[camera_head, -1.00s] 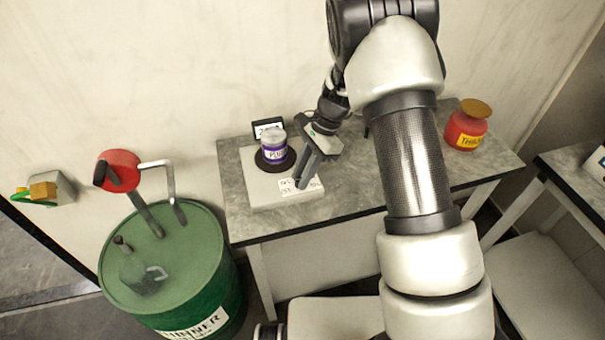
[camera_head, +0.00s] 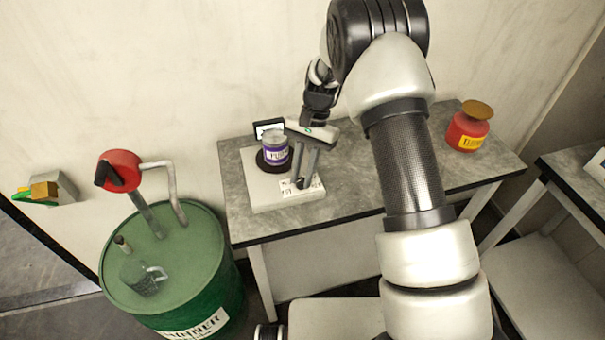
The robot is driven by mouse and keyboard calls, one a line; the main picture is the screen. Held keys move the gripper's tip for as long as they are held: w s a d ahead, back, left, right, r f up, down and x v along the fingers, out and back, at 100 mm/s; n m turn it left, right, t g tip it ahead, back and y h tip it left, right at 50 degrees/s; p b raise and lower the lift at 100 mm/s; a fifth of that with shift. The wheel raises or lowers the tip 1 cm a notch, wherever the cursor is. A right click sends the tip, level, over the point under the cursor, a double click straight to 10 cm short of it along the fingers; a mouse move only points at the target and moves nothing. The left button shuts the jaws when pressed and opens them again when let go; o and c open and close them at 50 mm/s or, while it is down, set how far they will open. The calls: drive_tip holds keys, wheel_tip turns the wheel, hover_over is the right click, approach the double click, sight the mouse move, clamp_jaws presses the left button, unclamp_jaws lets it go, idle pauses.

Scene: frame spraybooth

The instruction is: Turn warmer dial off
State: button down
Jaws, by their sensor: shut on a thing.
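The warmer (camera_head: 257,191) is a pale flat box on the left part of the grey bench, with a dark round plate on top. A purple-labelled can (camera_head: 275,148) stands on that plate. A small display (camera_head: 268,128) stands behind the can. My gripper (camera_head: 302,184) reaches down to the warmer's front right corner, by the white printed label. Its two dark fingers are close together at the spot of the dial; the dial itself is hidden between or behind the fingertips.
A red container with a yellow label (camera_head: 467,131) stands at the bench's (camera_head: 362,193) right end. A green drum (camera_head: 205,258) with a red-topped pump (camera_head: 124,171) stands at the left. A second table is at the right edge. The bench middle is clear.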

idle(0.3)
drive_tip(key=c, duration=1.6)
unclamp_jaws()
drive_tip(key=shift+o, duration=0.2)
drive_tip(key=shift+r, duration=0.1)
drive_tip(key=v, duration=1.7)
drive_tip(key=shift+r, duration=0.15)
